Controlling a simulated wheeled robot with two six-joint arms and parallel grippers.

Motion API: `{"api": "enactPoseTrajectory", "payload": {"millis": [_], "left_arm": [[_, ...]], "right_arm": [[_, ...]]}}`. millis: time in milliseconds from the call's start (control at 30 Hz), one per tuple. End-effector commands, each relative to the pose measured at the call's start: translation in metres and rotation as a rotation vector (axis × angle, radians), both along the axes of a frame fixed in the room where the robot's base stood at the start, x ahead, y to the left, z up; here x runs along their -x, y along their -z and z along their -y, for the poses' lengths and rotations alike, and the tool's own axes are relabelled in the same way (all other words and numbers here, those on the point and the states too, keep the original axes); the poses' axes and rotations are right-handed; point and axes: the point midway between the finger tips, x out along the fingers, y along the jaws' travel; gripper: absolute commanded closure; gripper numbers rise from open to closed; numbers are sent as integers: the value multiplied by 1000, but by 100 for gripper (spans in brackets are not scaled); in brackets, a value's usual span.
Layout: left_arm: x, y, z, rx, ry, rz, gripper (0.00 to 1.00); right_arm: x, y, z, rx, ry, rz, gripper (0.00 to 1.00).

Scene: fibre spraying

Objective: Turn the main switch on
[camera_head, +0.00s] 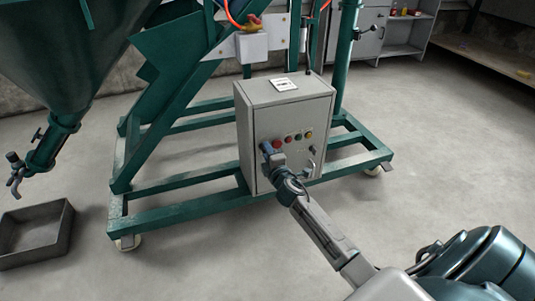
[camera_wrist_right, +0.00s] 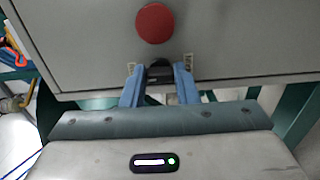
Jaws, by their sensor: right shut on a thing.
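The grey control box (camera_head: 262,120) stands on the green frame, with a row of coloured buttons (camera_head: 293,138) on its front. My right gripper (camera_head: 268,152) is at the left part of that front, below the row's left end. In the right wrist view, its two blue fingers (camera_wrist_right: 158,84) are closed on the sides of a small black switch knob (camera_wrist_right: 159,71). A large round red button (camera_wrist_right: 155,23) sits just above the knob in that view. In the head view the gripper hides the knob. Whether the knob is turned cannot be told. My left gripper is out of view.
The green frame (camera_head: 185,187) on casters surrounds the box. A green hopper (camera_head: 75,45) hangs at the upper left above a grey open tray (camera_head: 35,233) on the floor. Shelves (camera_head: 405,35) stand at the back right. The floor at right is clear.

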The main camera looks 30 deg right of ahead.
Motion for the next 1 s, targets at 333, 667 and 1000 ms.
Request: {"api": "enactPoseTrajectory", "payload": {"millis": [333,667,1000], "left_arm": [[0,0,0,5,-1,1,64],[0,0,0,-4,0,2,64],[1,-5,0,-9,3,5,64]], "right_arm": [[0,0,0,-6,0,0,96],[0,0,0,-4,0,0,64],[40,1,-9,-4,-1,-2,64]]}}
